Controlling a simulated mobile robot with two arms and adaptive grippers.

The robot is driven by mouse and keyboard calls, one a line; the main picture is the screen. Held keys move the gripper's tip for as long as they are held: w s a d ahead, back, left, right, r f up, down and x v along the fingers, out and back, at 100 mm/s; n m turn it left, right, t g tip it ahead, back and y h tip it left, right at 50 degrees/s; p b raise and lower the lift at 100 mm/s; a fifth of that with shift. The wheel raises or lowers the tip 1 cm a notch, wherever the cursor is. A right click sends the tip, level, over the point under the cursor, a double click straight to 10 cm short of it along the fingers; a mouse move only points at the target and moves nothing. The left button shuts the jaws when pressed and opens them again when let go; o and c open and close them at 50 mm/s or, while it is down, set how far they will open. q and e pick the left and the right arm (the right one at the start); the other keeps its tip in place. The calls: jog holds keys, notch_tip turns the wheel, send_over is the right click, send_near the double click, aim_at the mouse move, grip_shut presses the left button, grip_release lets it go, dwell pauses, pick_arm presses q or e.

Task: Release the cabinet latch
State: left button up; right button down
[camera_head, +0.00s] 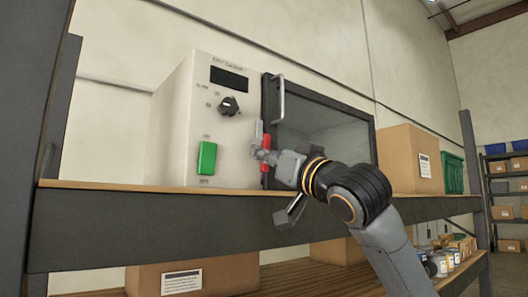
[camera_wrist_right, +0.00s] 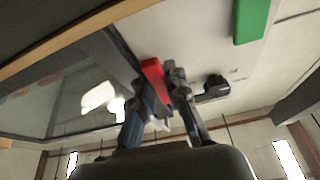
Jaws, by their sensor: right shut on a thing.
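The cabinet (camera_head: 175,125) is a cream box with a dark-framed glass door (camera_head: 325,130) on a shelf. The door looks shut. The red latch (camera_head: 266,152) sits at the door's left edge, below a grey bar handle (camera_head: 279,100). My right gripper (camera_head: 262,154) reaches it from the right and is shut on the latch. In the right wrist view the red latch (camera_wrist_right: 154,76) lies between the fingertips of the right gripper (camera_wrist_right: 160,80). Part of the latch is hidden by the fingers. My left gripper is in neither view.
A green switch (camera_head: 206,158) and a black knob (camera_head: 229,106) are on the cabinet front, left of the latch. A cardboard box (camera_head: 402,160) and a green crate (camera_head: 453,172) stand to the right. The shelf's front edge (camera_head: 150,224) runs below my right gripper.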

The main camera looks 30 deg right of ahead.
jog(key=shift+d+n+y, duration=0.15)
jog(key=shift+n+y, duration=0.25)
jog(key=shift+n, duration=0.3)
jog(key=c, duration=1.3)
grip_release()
jog(key=shift+w, duration=0.1)
jog(key=v, duration=1.2)
jog(key=shift+f, duration=0.1)
